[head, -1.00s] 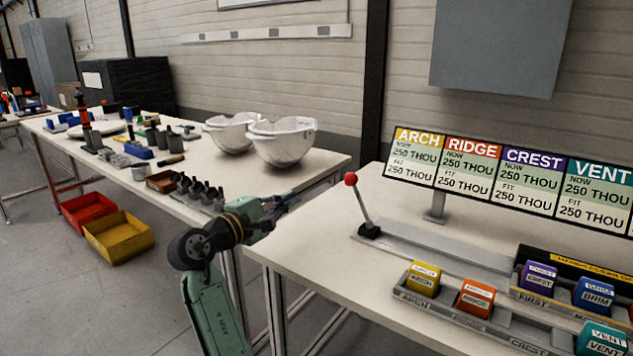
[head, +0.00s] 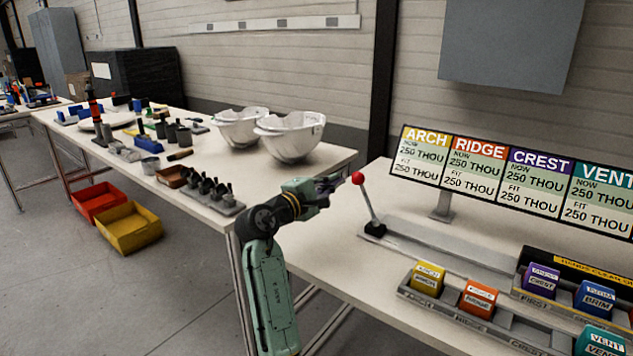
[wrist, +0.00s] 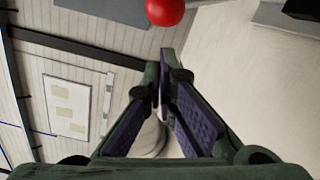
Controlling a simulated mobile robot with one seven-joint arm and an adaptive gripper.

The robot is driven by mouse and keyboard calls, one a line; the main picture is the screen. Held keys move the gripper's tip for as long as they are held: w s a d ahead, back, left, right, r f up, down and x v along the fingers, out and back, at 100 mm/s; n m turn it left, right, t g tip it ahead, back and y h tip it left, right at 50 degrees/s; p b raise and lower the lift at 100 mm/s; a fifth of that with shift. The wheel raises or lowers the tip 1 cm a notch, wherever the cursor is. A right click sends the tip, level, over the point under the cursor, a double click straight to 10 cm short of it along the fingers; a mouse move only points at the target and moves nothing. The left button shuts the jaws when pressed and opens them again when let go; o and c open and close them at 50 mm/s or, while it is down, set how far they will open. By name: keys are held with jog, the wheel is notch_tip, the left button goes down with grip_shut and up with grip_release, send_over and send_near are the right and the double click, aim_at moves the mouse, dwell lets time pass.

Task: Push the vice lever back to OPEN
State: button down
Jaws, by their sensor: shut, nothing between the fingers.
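The vice lever (head: 367,202) stands on the near left end of the right-hand table, a thin grey rod with a red ball knob (head: 358,178) on top and a dark base (head: 375,228). The rod leans a little to the left. My gripper (head: 337,183) is just left of the knob with a small gap, its fingers shut and empty. In the wrist view the red knob (wrist: 165,11) shows at the top edge, beyond the fingertips (wrist: 160,52). The rod is not clearly seen there.
A grey rail (head: 450,252) runs right from the lever. Coloured blocks, such as a yellow one (head: 427,279), sit in trays (head: 455,312) in front. A sign board (head: 505,180) stands behind. White helmet shells (head: 290,140) rest on the left table.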

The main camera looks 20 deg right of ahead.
jog(key=shift+s+d+r, duration=0.15)
jog(key=shift+s+d, duration=0.3)
jog(key=shift+r, duration=0.1)
jog(key=shift+s+d+r+m, duration=0.2)
jog(key=shift+r+m, duration=0.05)
jog(key=shift+m, duration=0.15)
jog(key=shift+s+r, duration=0.1)
jog(key=s+d+r+m, duration=0.3)
jog(key=s+d+m, duration=0.4)
jog(key=s+m, duration=0.2)
jog(key=shift+s+d+m+y+p, duration=0.3)
jog(key=shift+s+m+y+p, duration=0.1)
jog(key=shift+m, duration=0.5)
